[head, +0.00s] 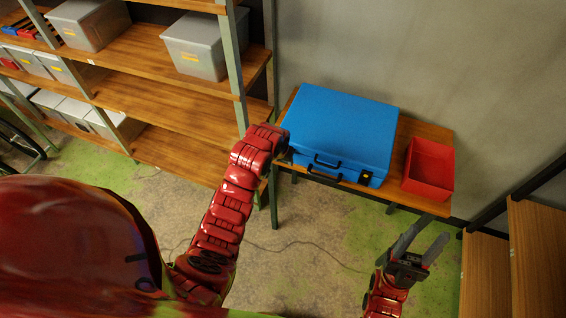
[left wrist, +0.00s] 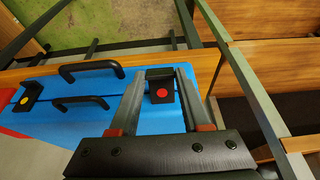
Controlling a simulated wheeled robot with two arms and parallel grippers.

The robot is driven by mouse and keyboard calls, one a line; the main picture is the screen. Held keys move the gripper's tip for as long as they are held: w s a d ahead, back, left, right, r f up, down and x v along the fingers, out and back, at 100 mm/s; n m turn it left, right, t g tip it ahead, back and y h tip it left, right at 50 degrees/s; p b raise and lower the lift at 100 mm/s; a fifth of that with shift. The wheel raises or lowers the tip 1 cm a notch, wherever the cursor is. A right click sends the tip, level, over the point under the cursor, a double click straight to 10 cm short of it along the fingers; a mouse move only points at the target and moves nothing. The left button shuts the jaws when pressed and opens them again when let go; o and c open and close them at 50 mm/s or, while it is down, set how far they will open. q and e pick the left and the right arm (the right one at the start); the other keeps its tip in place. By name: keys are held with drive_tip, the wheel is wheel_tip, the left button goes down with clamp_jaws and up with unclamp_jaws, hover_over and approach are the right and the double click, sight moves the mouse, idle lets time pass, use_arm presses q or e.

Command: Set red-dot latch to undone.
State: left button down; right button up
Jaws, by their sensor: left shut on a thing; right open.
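The blue case (head: 340,125) lies shut on a wooden table. The red-dot latch (left wrist: 161,93) is a black piece with a red dot at the case's front edge, near one corner. My left gripper (left wrist: 161,78) has one finger on each side of this latch and is shut on it. My right gripper (head: 429,231) is open and empty, in front of the table's right end.
Black handles (head: 326,162) are on the case's front, between the latches. A red bin (head: 430,168) stands right of the case. Shelves with grey boxes (head: 204,46) stand at the left. Another wooden surface (head: 487,275) is at the lower right.

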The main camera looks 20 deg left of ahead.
use_arm(q)
drive_tip(key=shift+r, duration=0.15)
idle(0.4)
drive_tip(key=shift+c, duration=1.8)
unclamp_jaws()
drive_tip(key=shift+w, duration=0.15)
drive_tip(key=p+v, duration=0.6)
drive_tip(key=v, duration=1.1)
drive_tip(key=shift+r, duration=0.2)
drive_tip(key=shift+w, duration=0.2)
